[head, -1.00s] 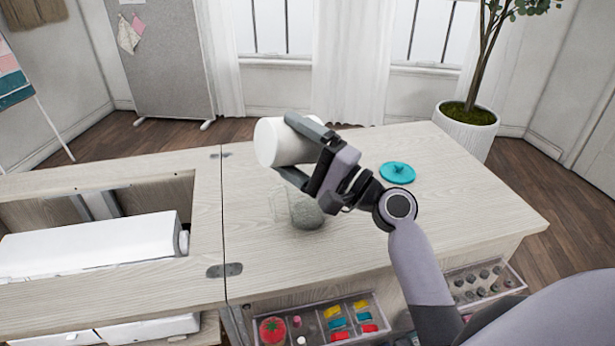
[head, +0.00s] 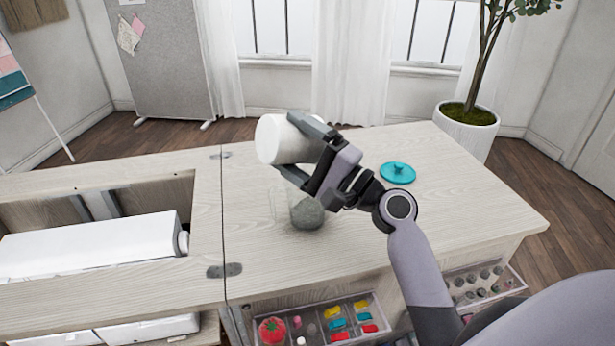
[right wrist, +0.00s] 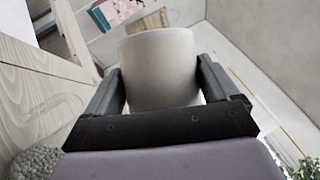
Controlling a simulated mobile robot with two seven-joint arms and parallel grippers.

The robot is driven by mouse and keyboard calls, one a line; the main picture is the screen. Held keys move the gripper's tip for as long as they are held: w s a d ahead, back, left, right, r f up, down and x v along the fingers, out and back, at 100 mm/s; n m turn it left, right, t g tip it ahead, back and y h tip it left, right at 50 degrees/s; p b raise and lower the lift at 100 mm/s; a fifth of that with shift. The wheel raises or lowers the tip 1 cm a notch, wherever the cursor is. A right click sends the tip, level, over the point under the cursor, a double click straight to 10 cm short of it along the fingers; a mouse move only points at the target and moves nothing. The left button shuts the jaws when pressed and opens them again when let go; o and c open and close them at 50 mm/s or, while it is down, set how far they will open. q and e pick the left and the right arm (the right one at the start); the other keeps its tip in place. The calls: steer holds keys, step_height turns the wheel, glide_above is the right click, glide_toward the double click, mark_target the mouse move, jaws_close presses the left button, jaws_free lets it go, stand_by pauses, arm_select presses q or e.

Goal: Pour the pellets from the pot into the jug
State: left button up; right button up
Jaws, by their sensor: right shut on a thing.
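The white pot (head: 277,140) is tipped over on its side in the air, its rounded end facing left in the head view. My right gripper (head: 300,150) is shut on it, one finger on each side. The pot also shows between the fingers in the right wrist view (right wrist: 160,68). The clear jug (head: 281,205) stands on the cabinet top below the pot. A heap of grey pellets (head: 307,213) shows in the jug, also at the lower left of the right wrist view (right wrist: 35,163). I cannot see inside the pot. My left gripper is not in view.
A teal lid (head: 397,172) lies on the cabinet top (head: 460,205) to the right. A white sewing machine (head: 90,248) lies in the recess at left. Open trays of sewing supplies (head: 340,322) stick out below the front edge.

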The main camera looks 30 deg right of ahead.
steer(key=shift+d+r+m+t+h, duration=0.2)
steer(key=shift+m+t, duration=0.1)
steer(key=shift+m, duration=0.25)
steer(key=shift+d+r+m+t+h, duration=0.1)
steer(key=shift+d+m+t, duration=0.15)
steer(key=shift+m, duration=0.3)
stand_by(1.3)
